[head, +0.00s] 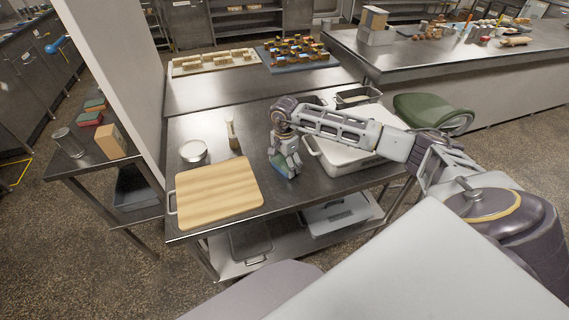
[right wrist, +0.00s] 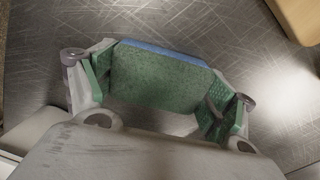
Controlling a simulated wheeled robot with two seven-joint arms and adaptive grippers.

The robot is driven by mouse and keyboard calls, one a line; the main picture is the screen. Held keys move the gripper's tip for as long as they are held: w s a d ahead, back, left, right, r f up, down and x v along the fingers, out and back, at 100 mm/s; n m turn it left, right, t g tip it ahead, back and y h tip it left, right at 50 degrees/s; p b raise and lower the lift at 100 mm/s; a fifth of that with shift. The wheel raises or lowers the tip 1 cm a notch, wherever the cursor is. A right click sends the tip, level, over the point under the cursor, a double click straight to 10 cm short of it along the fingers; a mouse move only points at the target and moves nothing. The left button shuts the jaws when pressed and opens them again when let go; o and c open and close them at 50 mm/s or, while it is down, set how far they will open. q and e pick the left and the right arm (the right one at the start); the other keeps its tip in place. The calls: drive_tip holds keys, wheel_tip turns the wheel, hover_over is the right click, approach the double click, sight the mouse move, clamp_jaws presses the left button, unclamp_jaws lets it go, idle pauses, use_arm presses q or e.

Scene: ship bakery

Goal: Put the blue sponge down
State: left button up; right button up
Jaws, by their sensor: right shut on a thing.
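The blue sponge (right wrist: 160,78) is between the fingers of my right gripper (right wrist: 158,92) in the right wrist view. It has a green face toward the camera and a blue edge along its far side. My right gripper is shut on it. In the head view my right gripper (head: 286,170) points down at the steel table (head: 258,185), between the cutting board and the large white container. The sponge is mostly hidden by the fingers there. I cannot tell whether the sponge touches the table top. My left gripper is not in view.
A wooden cutting board (head: 218,188) lies left of the gripper. A round white bowl (head: 193,151) and a brush-like item (head: 232,135) stand behind it. A large white container (head: 345,155) is close on the right. Bare steel lies around the gripper's front.

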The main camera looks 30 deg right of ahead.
sight(284, 162)
drive_tip(key=o, duration=0.8)
drive_tip(key=shift+r, duration=0.5)
wheel_tip(284, 162, up, 6)
drive_tip(key=shift+f, duration=0.15)
wheel_tip(284, 162, up, 4)
drive_tip(key=shift+f+b, duration=0.25)
drive_tip(key=shift+b, duration=0.1)
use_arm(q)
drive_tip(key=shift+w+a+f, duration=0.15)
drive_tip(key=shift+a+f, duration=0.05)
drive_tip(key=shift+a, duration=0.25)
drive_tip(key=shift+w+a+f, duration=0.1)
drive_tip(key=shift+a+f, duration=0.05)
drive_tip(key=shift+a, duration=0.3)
use_arm(e)
wheel_tip(284, 162, up, 2)
